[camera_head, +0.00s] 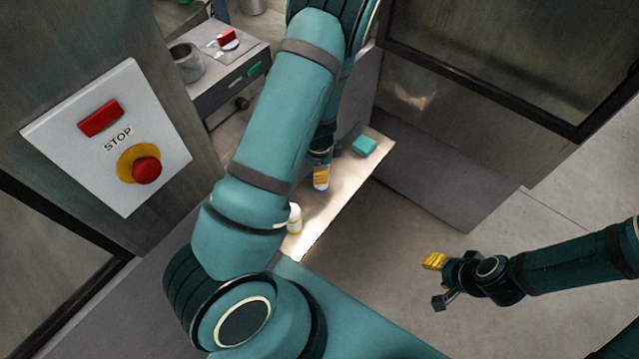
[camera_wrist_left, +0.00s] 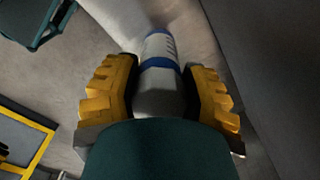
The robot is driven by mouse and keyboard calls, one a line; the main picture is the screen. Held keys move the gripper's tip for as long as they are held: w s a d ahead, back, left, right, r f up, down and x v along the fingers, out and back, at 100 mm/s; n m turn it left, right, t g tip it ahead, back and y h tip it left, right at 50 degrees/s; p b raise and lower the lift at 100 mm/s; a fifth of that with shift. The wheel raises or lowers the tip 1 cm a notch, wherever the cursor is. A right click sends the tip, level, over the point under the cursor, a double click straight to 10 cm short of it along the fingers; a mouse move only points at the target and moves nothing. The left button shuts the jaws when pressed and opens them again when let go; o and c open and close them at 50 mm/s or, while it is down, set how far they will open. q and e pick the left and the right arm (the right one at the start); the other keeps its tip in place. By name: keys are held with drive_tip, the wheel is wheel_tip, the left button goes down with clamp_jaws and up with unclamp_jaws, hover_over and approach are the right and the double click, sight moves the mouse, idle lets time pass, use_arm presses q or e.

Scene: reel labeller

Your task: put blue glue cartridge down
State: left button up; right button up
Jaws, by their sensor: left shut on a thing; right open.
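My left gripper (camera_head: 320,180) hangs over a narrow metal shelf, its fingers pointing down. In the left wrist view its yellow fingers (camera_wrist_left: 160,95) are shut on the blue glue cartridge (camera_wrist_left: 160,62), a pale cylinder with blue bands, one finger on each side. The dark palm hides its near end. In the head view only a small blue and white part shows below the fingers; whether it touches the shelf (camera_head: 325,214) I cannot tell. My right gripper (camera_head: 437,282) is open and empty over the floor at the right, well away from the shelf.
A teal block (camera_head: 364,146) lies at the shelf's far end. A white bottle (camera_head: 294,218) stands at its near end, partly behind my arm. A stop panel (camera_head: 110,140) is at the left. A grey machine (camera_head: 235,80) with a cup (camera_head: 187,64) stands behind.

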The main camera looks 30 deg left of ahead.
use_arm(q)
drive_tip(key=shift+f+b, duration=0.75)
drive_tip(key=shift+f, duration=2)
drive_tip(key=shift+f, duration=0.15)
drive_tip(key=o, duration=1.3)
drive_tip(key=shift+c, duration=0.2)
